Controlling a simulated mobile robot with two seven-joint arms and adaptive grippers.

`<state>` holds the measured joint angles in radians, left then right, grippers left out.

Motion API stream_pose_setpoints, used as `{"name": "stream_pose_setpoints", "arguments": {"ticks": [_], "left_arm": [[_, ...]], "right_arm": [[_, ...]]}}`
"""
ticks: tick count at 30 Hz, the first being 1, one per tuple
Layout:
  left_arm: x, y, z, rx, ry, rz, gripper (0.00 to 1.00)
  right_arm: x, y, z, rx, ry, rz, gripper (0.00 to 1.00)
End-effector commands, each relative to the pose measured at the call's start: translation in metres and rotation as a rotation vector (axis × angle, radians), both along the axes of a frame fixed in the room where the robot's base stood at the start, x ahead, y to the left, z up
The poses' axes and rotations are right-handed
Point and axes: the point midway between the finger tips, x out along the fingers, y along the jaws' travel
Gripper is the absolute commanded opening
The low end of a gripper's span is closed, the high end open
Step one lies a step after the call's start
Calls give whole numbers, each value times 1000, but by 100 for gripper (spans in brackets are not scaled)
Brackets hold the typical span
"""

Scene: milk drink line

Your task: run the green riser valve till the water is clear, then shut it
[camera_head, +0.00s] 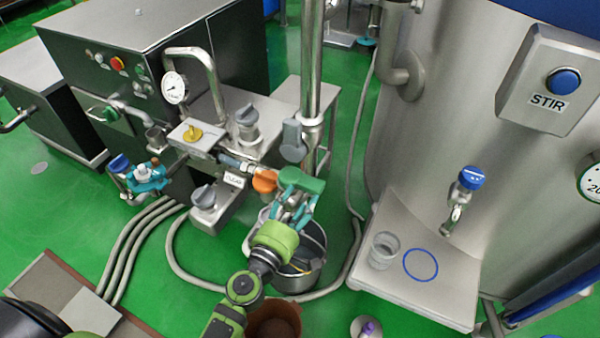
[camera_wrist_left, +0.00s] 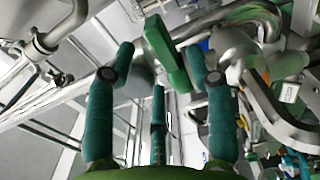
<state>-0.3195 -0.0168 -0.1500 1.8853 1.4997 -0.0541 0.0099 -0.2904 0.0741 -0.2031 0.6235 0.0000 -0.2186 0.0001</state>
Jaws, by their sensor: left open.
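The green riser valve handle (camera_head: 303,180) sits at the lower end of the vertical steel riser pipe (camera_head: 311,75). In the left wrist view the green handle (camera_wrist_left: 165,52) shows between and beyond my spread fingers. My left gripper (camera_head: 291,203), with teal fingers, is open just below and in front of the handle. It also shows in the wrist view (camera_wrist_left: 158,85); I cannot tell whether a finger touches the handle. A steel bucket (camera_head: 305,281) stands under the gripper, partly hidden by it. I see no running water. My right gripper is not in view.
An orange knob (camera_head: 264,181) and a grey handle (camera_head: 292,139) are close to the green handle. A machine with a pressure gauge (camera_head: 174,87) stands left. On the right a ledge (camera_head: 445,290) holds a clear cup (camera_head: 383,250) below a blue tap (camera_head: 471,178). Hoses cross the floor.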

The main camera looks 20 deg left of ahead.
Motion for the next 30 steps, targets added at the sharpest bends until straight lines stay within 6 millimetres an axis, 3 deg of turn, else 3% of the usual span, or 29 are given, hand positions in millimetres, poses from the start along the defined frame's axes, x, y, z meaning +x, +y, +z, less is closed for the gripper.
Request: {"name": "stream_pose_setpoints", "arguments": {"ticks": [6, 12, 24, 25, 28, 29, 30], "left_arm": [[31, -6, 3, -3, -3, 0, 54], [57, -11, 1, 0, -2, 0, 54], [67, -13, 0, 1, 0, -1, 54], [66, -13, 0, 1, 0, -1, 46], [66, -13, 0, 1, 0, -1, 6], [66, -13, 0, 1, 0, -1, 0], [66, -13, 0, 1, 0, -1, 0]], "right_arm": [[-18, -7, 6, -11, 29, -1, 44], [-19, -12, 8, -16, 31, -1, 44], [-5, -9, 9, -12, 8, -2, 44], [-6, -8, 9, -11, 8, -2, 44], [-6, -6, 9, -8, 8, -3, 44], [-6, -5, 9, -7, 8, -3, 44], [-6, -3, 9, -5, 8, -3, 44]]}}
